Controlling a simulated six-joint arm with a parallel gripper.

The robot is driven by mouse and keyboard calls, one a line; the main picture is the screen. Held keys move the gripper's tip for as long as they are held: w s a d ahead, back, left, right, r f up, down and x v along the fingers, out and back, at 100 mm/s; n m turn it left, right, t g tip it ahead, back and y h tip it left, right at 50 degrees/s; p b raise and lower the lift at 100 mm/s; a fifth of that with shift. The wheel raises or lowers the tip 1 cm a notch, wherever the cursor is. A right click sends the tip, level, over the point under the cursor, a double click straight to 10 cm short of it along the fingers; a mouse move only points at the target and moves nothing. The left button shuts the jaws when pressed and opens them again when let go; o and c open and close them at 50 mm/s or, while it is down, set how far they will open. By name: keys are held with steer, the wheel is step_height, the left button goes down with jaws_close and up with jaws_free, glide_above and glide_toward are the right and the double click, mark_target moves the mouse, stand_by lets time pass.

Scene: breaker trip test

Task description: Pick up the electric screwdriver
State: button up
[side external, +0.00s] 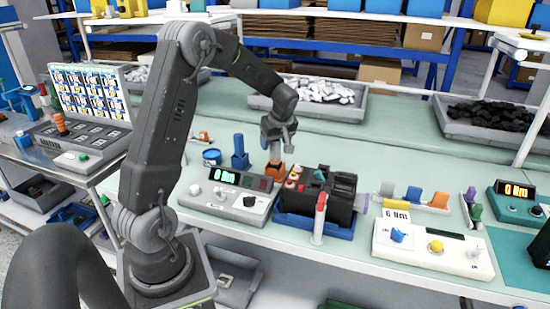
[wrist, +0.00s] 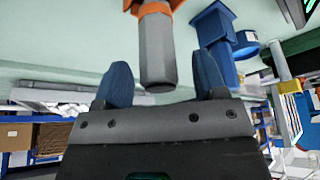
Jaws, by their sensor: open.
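My gripper (side external: 278,146) points down just above an orange holder (side external: 275,172) behind the grey control box. In the wrist view, its two blue fingertips (wrist: 161,62) are spread apart. A grey cylindrical body, seemingly the electric screwdriver (wrist: 156,48), shows between them with its end towards the palm. Its other end meets the orange holder (wrist: 150,7) at the top of the picture. A gap shows on each side of the grey body, so the gripper is not closed on it. In the side view the screwdriver is mostly hidden by the gripper.
A blue upright holder (side external: 240,153) and a blue round container (side external: 211,156) stand left of the gripper. A grey control box (side external: 228,196) and a black battery-like block (side external: 335,192) in a blue tray are close in front. Parts bins (side external: 310,103) line the back.

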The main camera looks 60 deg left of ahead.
steer(key=shift+x, duration=1.1)
steer(key=c, duration=1)
step_height(320, 180, up, 10)
steer(key=shift+w+d+f, duration=0.1)
steer(key=shift+d, duration=0.05)
steer(key=d+r, duration=0.2)
steer(key=d, duration=0.1)
steer(key=d+r, duration=0.1)
steer(key=d, duration=0.2)
steer(key=d+r, duration=0.2)
steer(key=shift+d+r, duration=0.3)
steer(key=shift+d, duration=0.1)
steer(key=s+d+r, duration=0.2)
steer(key=d+r, duration=0.1)
steer(key=d, duration=0.3)
steer(key=shift+d+r, duration=0.3)
steer(key=shift+s, duration=0.1)
